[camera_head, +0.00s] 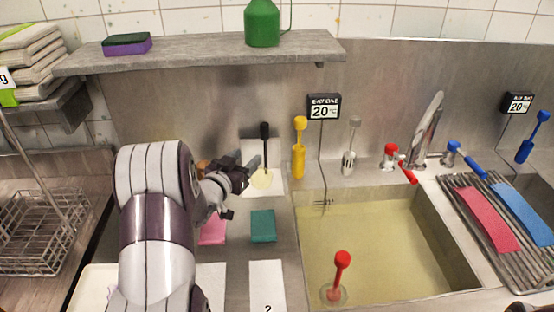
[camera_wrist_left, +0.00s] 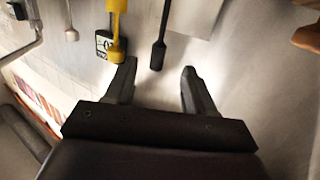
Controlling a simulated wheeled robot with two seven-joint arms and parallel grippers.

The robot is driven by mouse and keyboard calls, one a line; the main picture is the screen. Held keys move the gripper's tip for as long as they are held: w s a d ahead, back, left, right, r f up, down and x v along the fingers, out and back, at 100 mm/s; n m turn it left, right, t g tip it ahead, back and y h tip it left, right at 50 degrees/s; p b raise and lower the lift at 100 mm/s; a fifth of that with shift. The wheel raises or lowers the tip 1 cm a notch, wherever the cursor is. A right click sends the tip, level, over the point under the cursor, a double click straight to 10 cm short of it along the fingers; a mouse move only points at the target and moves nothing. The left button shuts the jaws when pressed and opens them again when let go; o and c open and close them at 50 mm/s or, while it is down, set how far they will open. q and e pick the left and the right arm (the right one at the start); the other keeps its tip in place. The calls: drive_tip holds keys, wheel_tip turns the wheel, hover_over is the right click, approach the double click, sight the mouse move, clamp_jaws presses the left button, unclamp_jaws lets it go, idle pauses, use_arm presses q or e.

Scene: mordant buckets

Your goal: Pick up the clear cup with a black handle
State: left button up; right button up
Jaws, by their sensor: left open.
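The clear cup with a black handle (camera_head: 264,134) stands upright at the back of the counter, on or just in front of a white sheet. Its bowl looks pale yellow. My left gripper (camera_head: 249,170) is open and close to it, on its left side in the head view. In the left wrist view the black handle (camera_wrist_left: 160,48) appears just beyond the gap between the open fingers of my left gripper (camera_wrist_left: 159,68), not visibly gripped. The clear bowl is hard to make out there.
A yellow-handled tool (camera_head: 299,150) stands close to the right of the cup. A sink of yellowish liquid (camera_head: 390,240) lies further right, with a red-handled cup (camera_head: 341,262) in it. A grey shelf (camera_head: 200,57) hangs above. Pink and teal cloths (camera_head: 263,226) lie in front.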

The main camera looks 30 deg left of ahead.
sight(262, 133)
use_arm(q)
drive_tip(key=shift+t+h, duration=0.3)
drive_tip(key=shift+t, duration=0.2)
drive_tip(key=w+p, duration=0.1)
drive_tip(key=w, duration=0.3)
drive_tip(key=w+r, duration=0.1)
drive_tip(key=w, duration=0.2)
drive_tip(key=w+r+p, duration=0.1)
drive_tip(key=w, duration=0.3)
drive_tip(key=shift+w+a+p, duration=0.2)
drive_tip(key=shift+w+p, duration=0.1)
drive_tip(key=shift+w, duration=0.05)
drive_tip(key=shift+w+f, duration=0.1)
drive_tip(key=shift+w, duration=0.05)
drive_tip(key=shift+s, duration=0.2)
drive_tip(key=c, duration=0.8)
clamp_jaws()
use_arm(e)
drive_tip(key=r, duration=0.2)
drive_tip(key=shift+s+d+r, duration=0.1)
drive_tip(key=shift+s+r, duration=0.15)
drive_tip(key=shift+r, duration=0.1)
